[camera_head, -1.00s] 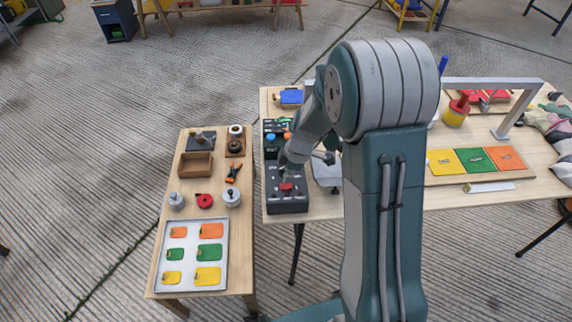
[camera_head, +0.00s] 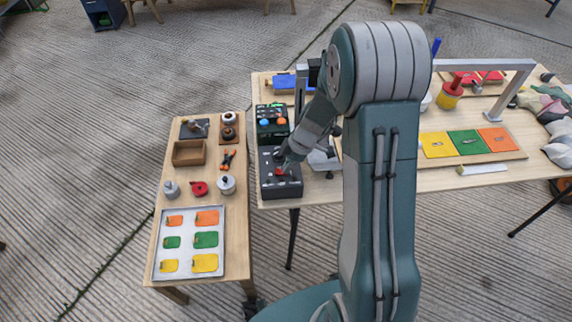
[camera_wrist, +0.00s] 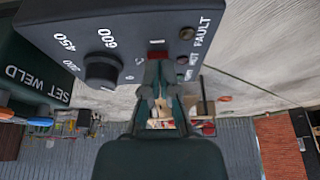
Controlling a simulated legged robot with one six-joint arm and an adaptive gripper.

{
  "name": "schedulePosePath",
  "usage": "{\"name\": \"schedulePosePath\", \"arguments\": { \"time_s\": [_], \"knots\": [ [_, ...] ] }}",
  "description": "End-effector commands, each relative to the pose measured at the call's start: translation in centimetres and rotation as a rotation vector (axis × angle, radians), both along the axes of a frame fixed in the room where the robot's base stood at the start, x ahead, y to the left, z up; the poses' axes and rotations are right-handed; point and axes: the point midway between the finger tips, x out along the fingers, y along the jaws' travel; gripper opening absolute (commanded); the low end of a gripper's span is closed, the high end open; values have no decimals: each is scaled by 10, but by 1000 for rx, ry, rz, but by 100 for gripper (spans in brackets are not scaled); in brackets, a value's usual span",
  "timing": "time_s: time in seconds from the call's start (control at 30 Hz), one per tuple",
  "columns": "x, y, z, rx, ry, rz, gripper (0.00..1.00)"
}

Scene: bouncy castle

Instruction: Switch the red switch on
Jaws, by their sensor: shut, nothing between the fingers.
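The red switch (camera_wrist: 157,54) is a small red piece on the dark grey control box (camera_wrist: 100,30) in the wrist view; its lower part is hidden by my fingers. In the head view the red switch (camera_head: 279,171) shows on top of the control box (camera_head: 283,187), at the table's left edge. My gripper (camera_wrist: 157,66) is shut and empty, its fingertips right at the red switch. I cannot tell whether they touch it. In the head view my gripper (camera_head: 284,165) is over the box, partly hidden by my arm. The switch position is unclear.
The box carries a black knob (camera_wrist: 102,70) and small indicators near "FAULT" and "HOT". A second box marked "SET WELD" (camera_wrist: 35,75) stands beside it. A narrow side table (camera_head: 200,130) with a tray (camera_head: 162,250) is left, across a gap.

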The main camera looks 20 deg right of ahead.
Motion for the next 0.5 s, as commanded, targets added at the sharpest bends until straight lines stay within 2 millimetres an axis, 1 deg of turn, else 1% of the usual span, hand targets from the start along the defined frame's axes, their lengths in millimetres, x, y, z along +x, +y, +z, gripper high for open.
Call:
{"name": "schedulePosePath", "arguments": {
  "time_s": [0.17, 0.5],
  "knots": [
    [0, 2, 0, -1, 0, 1, 0],
    [3, 14, 5, -1, 0, 1, 0]
  ]
}}
